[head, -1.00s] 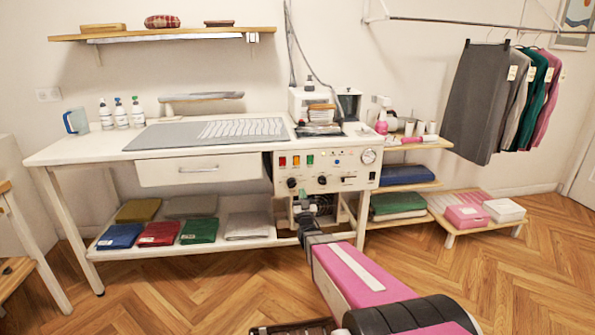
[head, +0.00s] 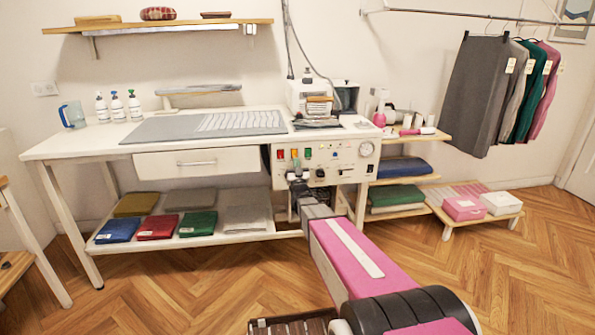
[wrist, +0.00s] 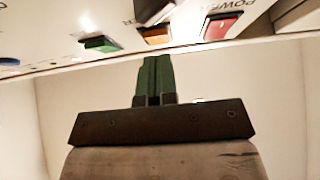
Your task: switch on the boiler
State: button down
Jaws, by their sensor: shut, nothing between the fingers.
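The boiler's white control panel (head: 325,162) is set into the right end of the ironing table. A red switch (head: 281,154), an orange switch (head: 294,153) and a green switch (head: 308,152) sit at its upper left. In the wrist view the panel appears upside down, with the red switch (wrist: 219,27) beside a "POWER" label, then the orange switch (wrist: 155,36) and green switch (wrist: 101,44). My gripper (wrist: 155,60) is shut and empty, its tips just below the panel's edge in that picture, near the orange switch. Contact cannot be told. Whether the switches are lit is unclear.
Folded cloths lie on the lower shelf (head: 240,235). Low shelves with boxes (head: 464,208) stand to the right. The wooden floor in front is mostly clear.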

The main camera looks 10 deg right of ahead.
jog(key=shift+w+f, duration=0.1)
jog(key=shift+w, duration=0.7)
jog(key=shift+w+f, duration=0.1)
jog(key=shift+w, duration=0.2)
jog(key=shift+s+f, duration=0.1)
jog(key=shift+s, duration=0.35)
jog(key=v, duration=1.2)
jog(key=shift+f, duration=0.4)
